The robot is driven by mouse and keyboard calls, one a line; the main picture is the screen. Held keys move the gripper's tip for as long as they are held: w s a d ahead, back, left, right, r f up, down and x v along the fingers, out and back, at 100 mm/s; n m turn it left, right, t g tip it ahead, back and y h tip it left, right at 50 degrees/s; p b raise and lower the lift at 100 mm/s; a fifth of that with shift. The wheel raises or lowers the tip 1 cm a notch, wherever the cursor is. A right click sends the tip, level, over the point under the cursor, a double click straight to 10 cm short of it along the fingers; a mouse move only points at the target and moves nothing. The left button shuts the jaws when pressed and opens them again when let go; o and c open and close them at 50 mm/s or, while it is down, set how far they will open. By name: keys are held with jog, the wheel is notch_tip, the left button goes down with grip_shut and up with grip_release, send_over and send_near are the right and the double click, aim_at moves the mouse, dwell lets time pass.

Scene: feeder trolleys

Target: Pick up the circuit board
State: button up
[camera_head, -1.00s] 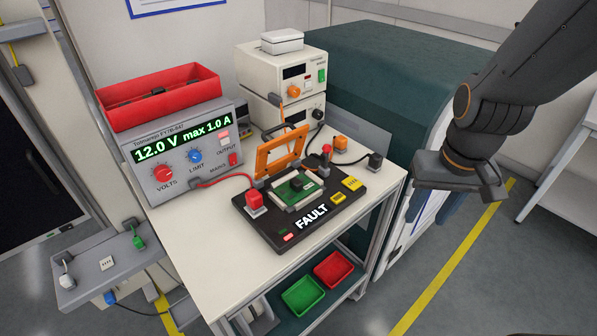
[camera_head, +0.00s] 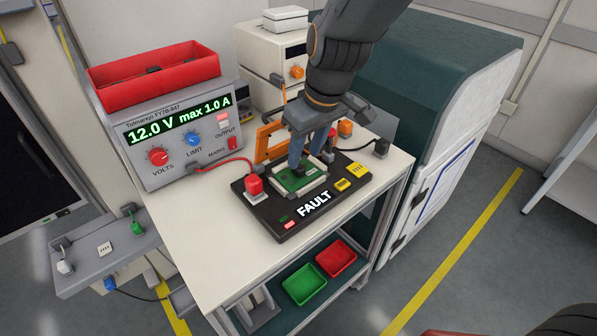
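The green circuit board (camera_head: 288,183) lies in a pale holder on the black test fixture (camera_head: 262,221), which shows the word FAULT. The orange hinged frame (camera_head: 265,140) of the fixture stands raised behind the board. My gripper (camera_head: 303,164) points down over the board, with its blue-grey fingers at the dark part on the board's top. The fingers and arm hide part of the board and of the orange frame. Whether the fingertips touch or grip anything cannot be told.
A red plug (camera_head: 254,186) stands on the fixture's left corner. The power supply (camera_head: 184,141) reads 12.0 V and carries a red bin (camera_head: 150,85). Cables lie behind the fixture. Green (camera_head: 304,285) and red (camera_head: 336,258) trays sit on the lower shelf. The trolley top's front left is clear.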

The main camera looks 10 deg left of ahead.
aim_at(300, 167)
jog(key=shift+a+p+x, duration=0.1)
jog(key=shift+p+x, duration=0.25)
jog(key=shift+x, duration=0.9)
jog(key=shift+a+p+x, duration=0.15)
jog(key=shift+p+x, duration=0.15)
jog(key=shift+x, duration=0.95)
jog(key=shift+r, duration=0.1)
grip_shut()
